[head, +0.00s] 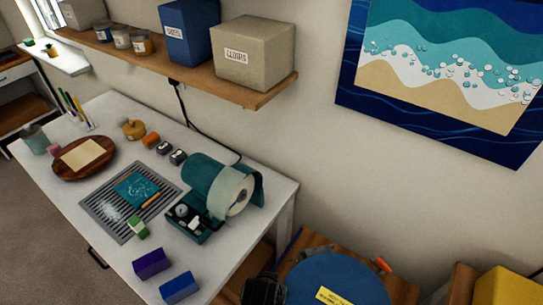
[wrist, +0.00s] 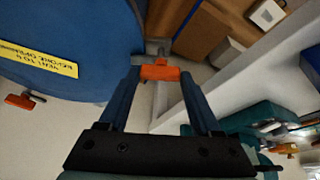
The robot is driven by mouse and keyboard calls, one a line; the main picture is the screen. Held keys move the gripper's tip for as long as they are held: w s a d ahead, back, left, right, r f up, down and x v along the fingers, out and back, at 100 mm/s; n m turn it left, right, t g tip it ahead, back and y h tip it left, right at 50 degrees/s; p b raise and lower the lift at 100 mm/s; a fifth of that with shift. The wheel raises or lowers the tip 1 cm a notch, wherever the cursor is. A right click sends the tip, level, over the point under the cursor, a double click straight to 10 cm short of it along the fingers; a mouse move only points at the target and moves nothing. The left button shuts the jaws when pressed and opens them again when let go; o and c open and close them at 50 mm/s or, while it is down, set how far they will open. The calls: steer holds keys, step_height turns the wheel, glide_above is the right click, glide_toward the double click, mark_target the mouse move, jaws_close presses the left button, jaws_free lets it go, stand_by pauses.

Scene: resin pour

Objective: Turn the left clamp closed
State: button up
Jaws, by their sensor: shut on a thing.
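A blue round lid (head: 325,272) with a yellow label sits at the bottom of the head view. It fills the upper left of the wrist view (wrist: 50,30). My gripper (wrist: 160,80) is shut on an orange clamp handle, the left clamp (wrist: 159,72), beside the lid's edge. The handle lies crosswise between the two fingertips. In the head view my dark gripper (head: 262,290) is at the lid's left side and hides this clamp. Another orange clamp handle (head: 381,265) is at the lid's right side; it also shows in the wrist view (wrist: 19,101).
A white table (head: 125,270) left of the lid holds a teal dispenser (head: 208,180), a grey grate (head: 100,207), purple and blue blocks and a round wooden tray (head: 65,168). A shelf (head: 265,92) with boxes is above. A yellow box (head: 505,288) stands at right.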

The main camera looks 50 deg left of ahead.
steer(key=o, duration=1.4)
steer(key=b+v, duration=0.1)
steer(key=v, duration=1.2)
